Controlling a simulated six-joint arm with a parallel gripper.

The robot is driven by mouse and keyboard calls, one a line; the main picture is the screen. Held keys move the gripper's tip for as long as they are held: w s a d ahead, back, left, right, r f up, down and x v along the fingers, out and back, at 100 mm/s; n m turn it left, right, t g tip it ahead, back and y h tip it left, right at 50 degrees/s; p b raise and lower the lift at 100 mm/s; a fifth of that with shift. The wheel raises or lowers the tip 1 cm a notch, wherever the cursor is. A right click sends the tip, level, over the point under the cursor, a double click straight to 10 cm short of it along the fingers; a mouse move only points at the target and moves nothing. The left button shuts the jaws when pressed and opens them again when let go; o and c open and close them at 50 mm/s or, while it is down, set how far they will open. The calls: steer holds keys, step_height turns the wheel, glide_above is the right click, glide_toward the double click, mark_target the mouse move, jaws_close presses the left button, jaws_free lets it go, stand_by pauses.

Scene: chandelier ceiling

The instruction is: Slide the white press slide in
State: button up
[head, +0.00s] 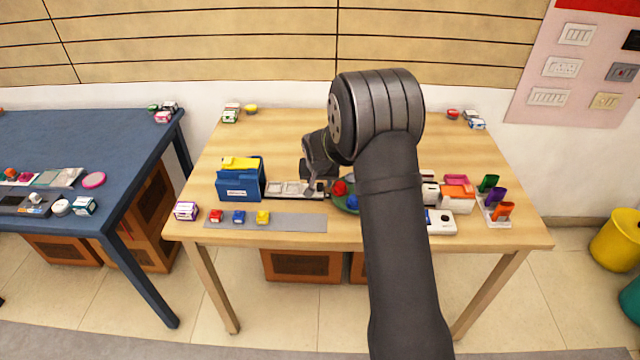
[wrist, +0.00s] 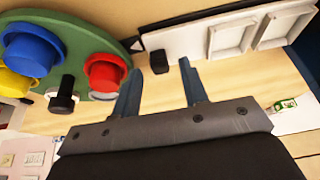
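The white press slide (head: 290,188) is a flat strip with square white frames, extending right from a blue box with a yellow top (head: 240,182). In the wrist view the slide (wrist: 185,38) is at the top right, with a small black knob (wrist: 159,62) at its near end. My gripper (wrist: 160,68) is open, its two fingers apart with the knob showing between the tips. I cannot tell whether the tips reach down beside the knob. In the head view my gripper (head: 315,183) is over the slide's right end, partly hidden by my arm.
A green board (wrist: 110,45) with red, blue and yellow round pieces and a black peg is close left of my fingers in the wrist view. A grey strip (head: 290,222) with small coloured blocks lies in front. White and orange items (head: 457,197) stand right of my arm.

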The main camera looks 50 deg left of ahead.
mark_target(292, 187)
steer(key=shift+x, duration=0.85)
jaws_close()
steer(key=s+a, duration=0.6)
steer(key=shift+s+a, duration=0.15)
steer(key=shift+s, duration=0.05)
jaws_free()
steer(key=shift+r, duration=0.1)
steer(key=v, duration=1.7)
